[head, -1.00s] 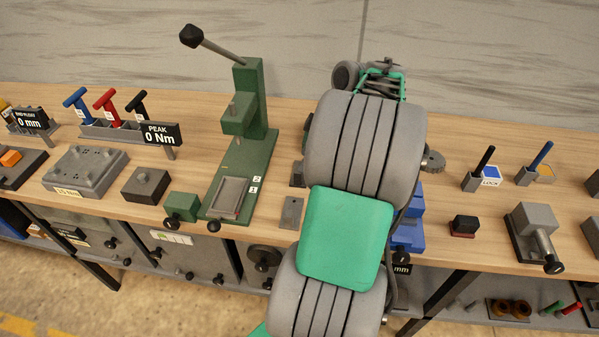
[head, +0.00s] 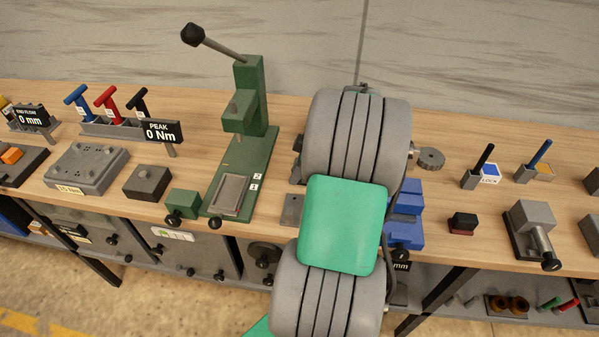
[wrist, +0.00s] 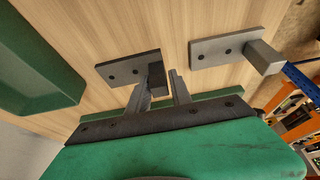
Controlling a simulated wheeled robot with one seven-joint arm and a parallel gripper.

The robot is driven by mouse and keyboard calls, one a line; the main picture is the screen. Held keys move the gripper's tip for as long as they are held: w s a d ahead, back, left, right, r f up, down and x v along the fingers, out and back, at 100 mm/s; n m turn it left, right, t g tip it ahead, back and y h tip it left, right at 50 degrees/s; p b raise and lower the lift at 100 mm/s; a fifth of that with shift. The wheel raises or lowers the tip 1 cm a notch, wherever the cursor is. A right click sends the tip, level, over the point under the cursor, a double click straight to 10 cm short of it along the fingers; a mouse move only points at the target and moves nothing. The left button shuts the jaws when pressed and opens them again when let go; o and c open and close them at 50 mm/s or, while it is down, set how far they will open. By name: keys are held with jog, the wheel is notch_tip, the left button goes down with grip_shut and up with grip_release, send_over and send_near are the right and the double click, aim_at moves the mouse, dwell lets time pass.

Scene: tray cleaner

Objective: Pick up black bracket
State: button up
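In the head view my own arm hides the gripper, and I cannot make out the black bracket clearly there.
A lighter grey bracket (wrist: 224,47) lies just right of the black one; its plate also shows in the head view (head: 291,209). The green lever press (head: 243,150) stands to the left. Blue blocks (head: 405,235) sit right of my arm.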

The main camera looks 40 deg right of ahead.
grip_shut()
jog(key=shift+r, duration=0.1)
dwell(0.4)
